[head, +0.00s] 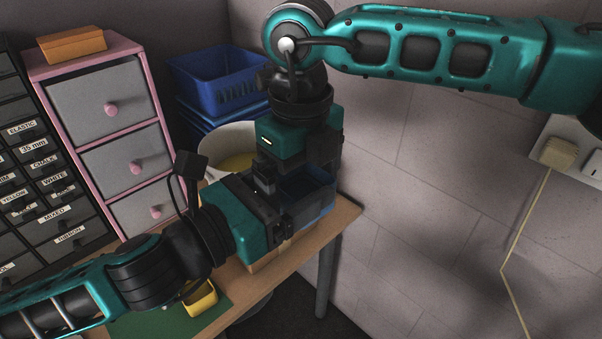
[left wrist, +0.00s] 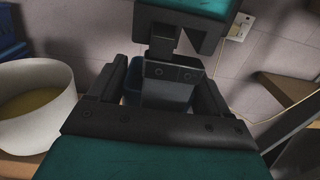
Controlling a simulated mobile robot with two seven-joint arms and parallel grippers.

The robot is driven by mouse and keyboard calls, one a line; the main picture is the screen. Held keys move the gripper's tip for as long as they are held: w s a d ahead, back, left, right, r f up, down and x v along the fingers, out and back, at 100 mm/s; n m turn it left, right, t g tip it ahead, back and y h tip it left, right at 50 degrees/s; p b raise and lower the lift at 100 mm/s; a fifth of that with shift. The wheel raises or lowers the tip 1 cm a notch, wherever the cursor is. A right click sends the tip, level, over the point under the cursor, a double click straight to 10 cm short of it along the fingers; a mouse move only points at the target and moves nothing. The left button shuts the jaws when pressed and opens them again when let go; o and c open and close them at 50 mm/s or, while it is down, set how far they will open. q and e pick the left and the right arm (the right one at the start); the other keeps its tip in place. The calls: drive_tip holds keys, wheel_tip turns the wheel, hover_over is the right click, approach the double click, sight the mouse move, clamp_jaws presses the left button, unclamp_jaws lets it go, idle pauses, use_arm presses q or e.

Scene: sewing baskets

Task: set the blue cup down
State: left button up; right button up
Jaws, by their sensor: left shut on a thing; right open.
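My left gripper (head: 297,185) is shut on the blue cup (head: 312,190), a dark blue, box-like vessel near the table's right end. In the left wrist view the cup (left wrist: 131,90) shows between the left fingers (left wrist: 160,88), mostly hidden. My right gripper (head: 290,191) comes down from above, close to the left one and the cup. It is open; its dark parts also show in the left wrist view (left wrist: 176,50). The grippers hide the cup's underside, so I cannot tell whether it touches anything.
A white bowl (head: 212,139) with yellow inside stands behind the grippers. A yellow container (head: 201,299) is on a green mat (head: 150,323). Blue baskets (head: 213,88), a pink-framed drawer cabinet (head: 128,118) and labelled dark drawers (head: 45,185) stand at left. The wooden table's (head: 337,216) right edge is close.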

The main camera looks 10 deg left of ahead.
drive_tip(key=shift+c, duration=0.2)
drive_tip(key=c, duration=0.9)
use_arm(q)
drive_tip(key=o, duration=1)
